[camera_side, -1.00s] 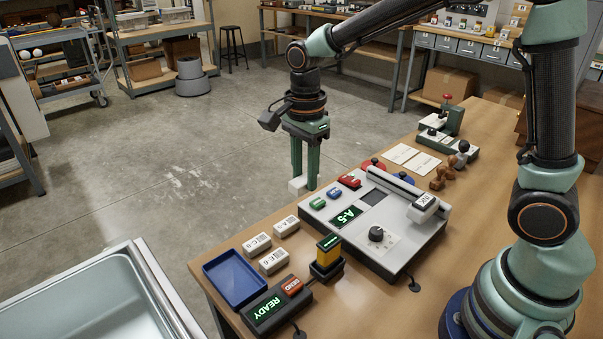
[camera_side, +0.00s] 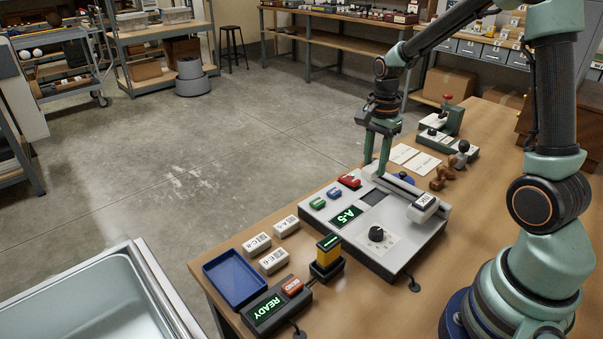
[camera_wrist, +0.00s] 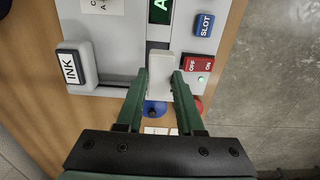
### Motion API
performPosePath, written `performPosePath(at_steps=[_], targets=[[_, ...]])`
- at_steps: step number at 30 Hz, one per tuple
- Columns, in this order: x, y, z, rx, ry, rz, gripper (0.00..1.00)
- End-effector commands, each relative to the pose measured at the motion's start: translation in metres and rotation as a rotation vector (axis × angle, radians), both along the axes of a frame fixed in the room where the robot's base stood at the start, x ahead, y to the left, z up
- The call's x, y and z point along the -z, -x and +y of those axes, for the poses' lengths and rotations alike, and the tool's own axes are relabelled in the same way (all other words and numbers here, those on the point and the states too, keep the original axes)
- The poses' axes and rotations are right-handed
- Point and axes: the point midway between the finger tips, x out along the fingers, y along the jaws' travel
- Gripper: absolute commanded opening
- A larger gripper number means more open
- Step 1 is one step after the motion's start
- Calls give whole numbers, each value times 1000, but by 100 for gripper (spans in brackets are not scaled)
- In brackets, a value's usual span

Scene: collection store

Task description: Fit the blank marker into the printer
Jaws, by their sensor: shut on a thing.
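My gripper (camera_side: 376,166) hangs over the far edge of the printer, fingers pointing down. In the wrist view my gripper (camera_wrist: 161,78) is shut on the blank marker (camera_wrist: 159,76), a plain white block between the fingertips. The marker lies over or at the printer's dark channel in that view; I cannot tell whether it touches. In the side view it is hard to make out against the printer. The printer (camera_side: 325,222) is a light grey box with a green "A-5" display (camera_side: 347,217), a knob (camera_side: 376,234) and a white INK block (camera_side: 424,203).
Several printed white markers (camera_side: 274,261) lie by a blue tray (camera_side: 234,279) at the table's front left. A READY panel (camera_side: 266,310) and a yellow-black post (camera_side: 327,257) stand nearby. Blue (camera_wrist: 155,109) and red (camera_wrist: 197,104) discs are behind the printer. White cards (camera_side: 404,153) lie beyond.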

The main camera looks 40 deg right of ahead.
Motion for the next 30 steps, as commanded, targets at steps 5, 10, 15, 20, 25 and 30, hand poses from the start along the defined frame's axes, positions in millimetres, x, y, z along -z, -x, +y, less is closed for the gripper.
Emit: performPosePath(at_steps=[5,10,15,20,25,30], targets=[[8,6,-13,-1,0,0,0],[17,6,-13,-2,0,1,0],[32,7,-12,-1,-1,2,0],[46,7,-12,-1,-1,1,0],[58,6,-12,-1,0,1,0],[64,6,-12,-1,0,0,0]])
